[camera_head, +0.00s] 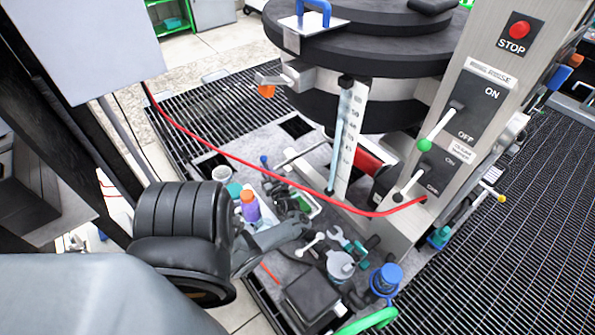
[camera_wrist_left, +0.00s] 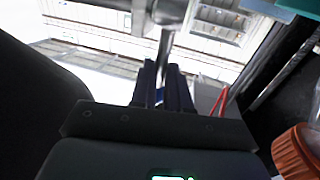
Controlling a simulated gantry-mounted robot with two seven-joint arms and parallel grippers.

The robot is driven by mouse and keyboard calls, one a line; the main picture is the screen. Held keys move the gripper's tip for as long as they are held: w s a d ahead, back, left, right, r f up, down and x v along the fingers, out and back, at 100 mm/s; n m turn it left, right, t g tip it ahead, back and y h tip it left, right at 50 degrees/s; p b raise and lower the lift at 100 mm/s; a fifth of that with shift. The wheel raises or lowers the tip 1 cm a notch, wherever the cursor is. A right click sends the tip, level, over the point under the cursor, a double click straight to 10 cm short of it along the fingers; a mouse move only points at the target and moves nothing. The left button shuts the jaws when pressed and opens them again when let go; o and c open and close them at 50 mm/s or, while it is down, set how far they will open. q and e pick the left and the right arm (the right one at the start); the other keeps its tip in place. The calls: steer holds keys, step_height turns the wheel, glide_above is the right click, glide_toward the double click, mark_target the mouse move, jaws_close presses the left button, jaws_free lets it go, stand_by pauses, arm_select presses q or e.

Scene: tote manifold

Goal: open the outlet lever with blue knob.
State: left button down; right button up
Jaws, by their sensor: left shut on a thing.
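My left gripper (camera_head: 300,228) reaches in from the left, low over the cluttered floor below the round vessel. In the left wrist view its dark fingers (camera_wrist_left: 162,92) are shut around the end of a thin metal lever (camera_wrist_left: 165,48). A bit of blue, the lever's knob (camera_wrist_left: 159,97), shows between them. The lever runs up to a metal pipe fitting (camera_wrist_left: 160,12). In the head view the gripped end is hidden. A small blue knob (camera_head: 264,159) shows there behind the gripper, apart from it; I cannot tell which lever it belongs to. My right gripper is not in view.
A red hose (camera_head: 240,158) crosses above the work area to the panel post. The control panel (camera_head: 470,105) has a green-knobbed and a white-knobbed lever. An orange-capped purple bottle (camera_head: 250,207) stands beside my left wrist. An orange-knobbed lever (camera_head: 267,91) sticks out from the vessel.

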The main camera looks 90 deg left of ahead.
mark_target(265, 161)
arm_select(q)
steer(key=shift+f, duration=0.15)
steer(key=c, duration=1.1)
jaws_free()
steer(key=shift+r, duration=0.2)
steer(key=shift+r, duration=0.25)
step_height(265, 161, up, 4)
steer(key=shift+f+p, duration=0.25)
steer(key=shift+p, duration=0.75)
steer(key=w+d+r+p, duration=0.1)
steer(key=w+d+r, duration=0.5)
steer(key=w, duration=0.3)
steer(key=shift+d+r, duration=0.4)
steer(key=shift+d, duration=0.2)
